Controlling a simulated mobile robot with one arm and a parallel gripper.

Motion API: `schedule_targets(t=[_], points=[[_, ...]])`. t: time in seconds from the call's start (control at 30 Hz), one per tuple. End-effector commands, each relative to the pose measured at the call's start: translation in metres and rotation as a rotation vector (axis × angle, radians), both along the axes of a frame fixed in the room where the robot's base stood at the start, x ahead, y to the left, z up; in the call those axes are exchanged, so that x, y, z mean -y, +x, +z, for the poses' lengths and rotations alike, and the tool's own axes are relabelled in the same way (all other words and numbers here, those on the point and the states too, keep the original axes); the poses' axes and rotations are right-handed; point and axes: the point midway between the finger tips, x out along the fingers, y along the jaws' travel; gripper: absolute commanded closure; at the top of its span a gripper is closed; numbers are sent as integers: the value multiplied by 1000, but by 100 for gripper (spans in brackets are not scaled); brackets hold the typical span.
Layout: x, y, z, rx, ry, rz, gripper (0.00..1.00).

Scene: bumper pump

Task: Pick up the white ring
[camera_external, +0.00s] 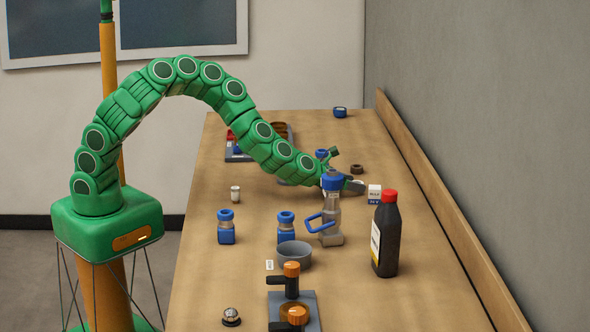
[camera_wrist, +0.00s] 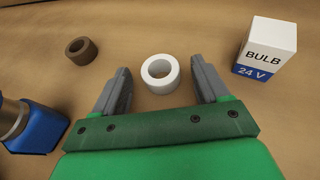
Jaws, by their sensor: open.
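The white ring (camera_wrist: 163,87) lies flat on the wooden table in the wrist view, its hole facing up. My gripper (camera_wrist: 160,70) is open, with one grey finger on the left of the ring and one on the right. The ring sits between and slightly beyond the fingertips, with a gap on each side. In the external view my gripper (camera_external: 349,185) is low over the table, and I cannot make out the white ring there.
A white-and-blue bulb box (camera_wrist: 266,48) stands close to the right finger. A brown ring (camera_wrist: 81,51) lies to the left. A blue-and-grey pump (camera_external: 330,210) and a dark bottle with a red cap (camera_external: 387,240) stand nearby. Bare table lies beyond the ring.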

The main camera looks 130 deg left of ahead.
Motion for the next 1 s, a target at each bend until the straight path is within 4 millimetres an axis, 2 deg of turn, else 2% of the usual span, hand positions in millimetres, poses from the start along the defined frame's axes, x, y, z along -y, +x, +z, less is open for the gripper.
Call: schedule_targets(t=[0.33, 0.7, 0.73, 1.0], points=[[-3, 1, 0, 1, 1, 0, 26], [-3, 1, 0, 1, 1, 0, 82], [-3, 1, 0, 1, 1, 0, 85], [-3, 1, 1, 2, 1, 0, 85]])
